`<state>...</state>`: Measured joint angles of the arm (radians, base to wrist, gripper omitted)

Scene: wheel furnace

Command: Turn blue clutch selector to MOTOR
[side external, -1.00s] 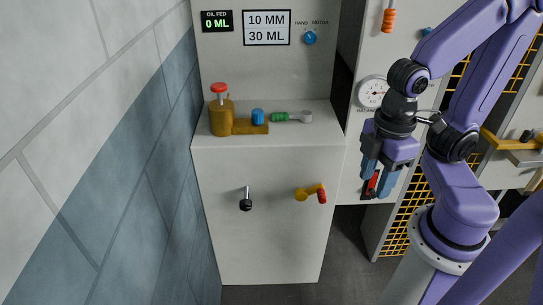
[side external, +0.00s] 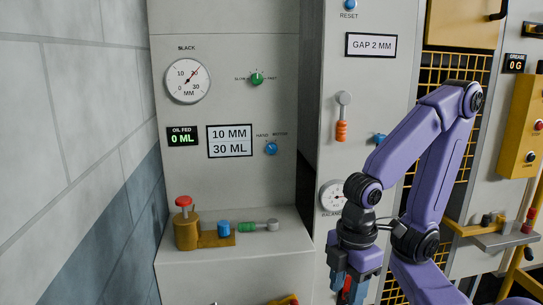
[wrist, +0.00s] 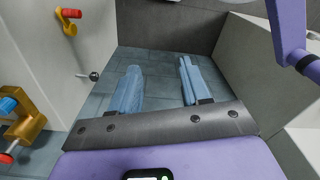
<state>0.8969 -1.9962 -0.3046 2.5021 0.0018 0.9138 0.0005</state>
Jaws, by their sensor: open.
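The blue clutch selector (side external: 271,148) is a small round knob on the upright grey panel, under the HAND and MOTOR labels. Its pointer is too small to read. My gripper (side external: 350,290) hangs fingers down to the right of the cabinet's shelf, below and to the right of the selector and well apart from it. In the wrist view my gripper (wrist: 159,68) shows two blue fingers spread apart with nothing between them. The selector is not in the wrist view.
A brass oil pump (side external: 187,230) with a red knob, a blue cap (side external: 224,228) and a green-handled lever (side external: 258,226) are on the shelf below the selector.

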